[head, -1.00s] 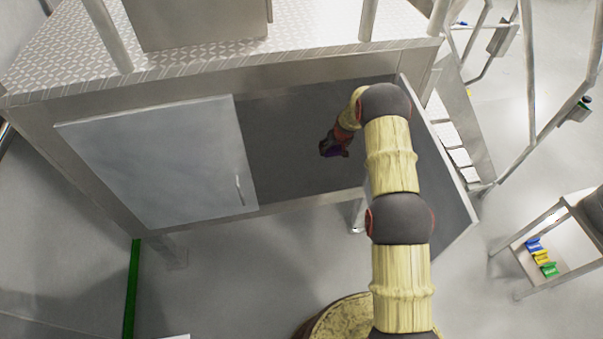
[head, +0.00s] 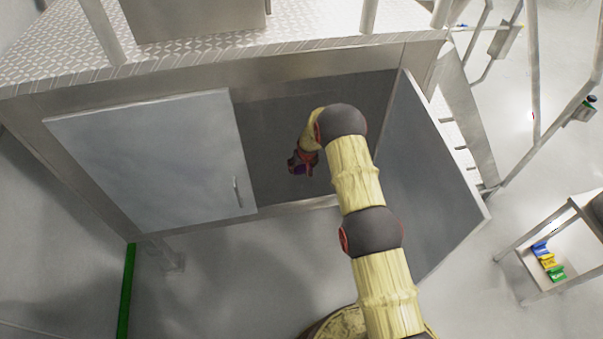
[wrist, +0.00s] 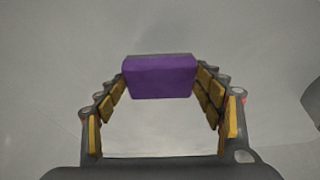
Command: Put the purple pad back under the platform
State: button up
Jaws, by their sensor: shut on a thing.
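The purple pad (wrist: 160,78) is a small block held between the fingertips of my gripper (wrist: 160,85) in the wrist view. In the head view my gripper (head: 301,163) is small and dark, with a bit of purple showing at it. It is in front of or inside the open right part of the cupboard under the platform (head: 230,69); the exact depth is hard to tell. The dark cupboard interior (head: 268,130) shows around it. Most of the pad is hidden by my gripper in the head view.
The left cupboard door (head: 150,160) is shut. The right door (head: 425,180) stands swung open, close to the right of my arm. Stairs with rails (head: 470,130) are beyond it. A small stand with blue, yellow and green items (head: 549,262) is at the far right.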

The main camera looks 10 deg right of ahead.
aim_at(302, 169)
jog(key=shift+a+f+b, duration=0.15)
jog(key=shift+f+b, duration=0.35)
jog(key=shift+f, duration=0.4)
jog(key=shift+a+f+b, duration=0.1)
jog(key=shift+f+b, duration=0.35)
jog(key=shift+f, duration=0.4)
jog(key=shift+c, duration=0.5)
jog(key=shift+f, duration=0.2)
jog(key=o, duration=1.1)
jog(key=shift+o, duration=0.6)
jog(key=shift+r, duration=0.1)
